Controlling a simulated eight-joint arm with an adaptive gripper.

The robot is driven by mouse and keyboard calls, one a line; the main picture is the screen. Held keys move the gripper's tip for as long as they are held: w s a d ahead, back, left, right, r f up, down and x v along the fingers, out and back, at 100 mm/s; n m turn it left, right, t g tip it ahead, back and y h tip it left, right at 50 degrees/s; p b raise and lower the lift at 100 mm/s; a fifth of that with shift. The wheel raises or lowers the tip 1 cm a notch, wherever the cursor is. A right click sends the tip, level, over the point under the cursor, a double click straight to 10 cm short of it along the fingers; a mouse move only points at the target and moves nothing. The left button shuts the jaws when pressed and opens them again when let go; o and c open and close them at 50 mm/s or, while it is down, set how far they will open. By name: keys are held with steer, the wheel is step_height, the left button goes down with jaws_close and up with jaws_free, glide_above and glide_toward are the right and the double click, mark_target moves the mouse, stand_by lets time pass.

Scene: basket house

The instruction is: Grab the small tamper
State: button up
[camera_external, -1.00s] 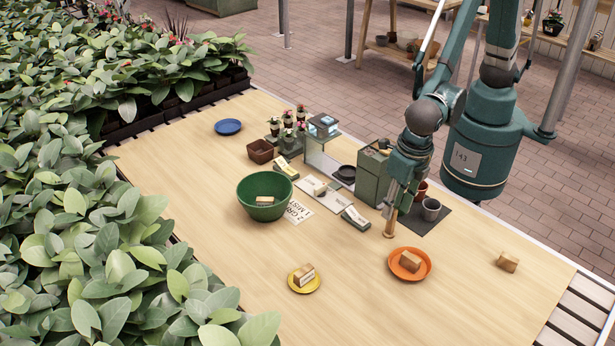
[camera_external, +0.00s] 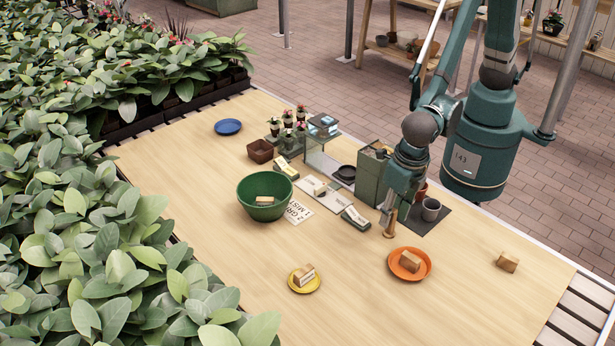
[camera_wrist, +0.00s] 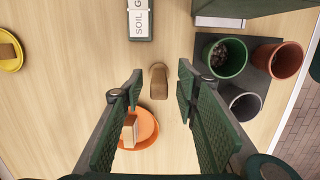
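The small wooden tamper (camera_external: 390,223) stands on the table just below my gripper (camera_external: 393,205) in the external view. It also shows in the wrist view (camera_wrist: 158,82), seen from above, between and slightly beyond the two green finger pads. My gripper (camera_wrist: 159,95) is open there, with a wide gap and nothing held. The pads look clear of the tamper on both sides. From this angle I cannot tell the exact height of the fingertips over it.
An orange plate (camera_wrist: 147,139) with a wooden block lies close to the left finger. Green, terracotta and grey pots stand on a dark mat (camera_wrist: 256,95) to the right. A soil label block (camera_wrist: 139,20) lies beyond the tamper.

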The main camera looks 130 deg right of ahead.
steer(key=shift+d+f+b, duration=0.15)
steer(key=shift+f+b, duration=0.15)
steer(key=shift+f, duration=0.85)
steer(key=shift+d+f+b, duration=0.1)
steer(key=shift+f+b, duration=0.15)
steer(key=shift+f, duration=0.85)
steer(key=c, duration=0.7)
steer(key=shift+c, duration=0.6)
steer(key=shift+r, duration=0.15)
jaws_close()
steer(key=shift+r+p, duration=1.05)
steer(key=shift+r, duration=3.85)
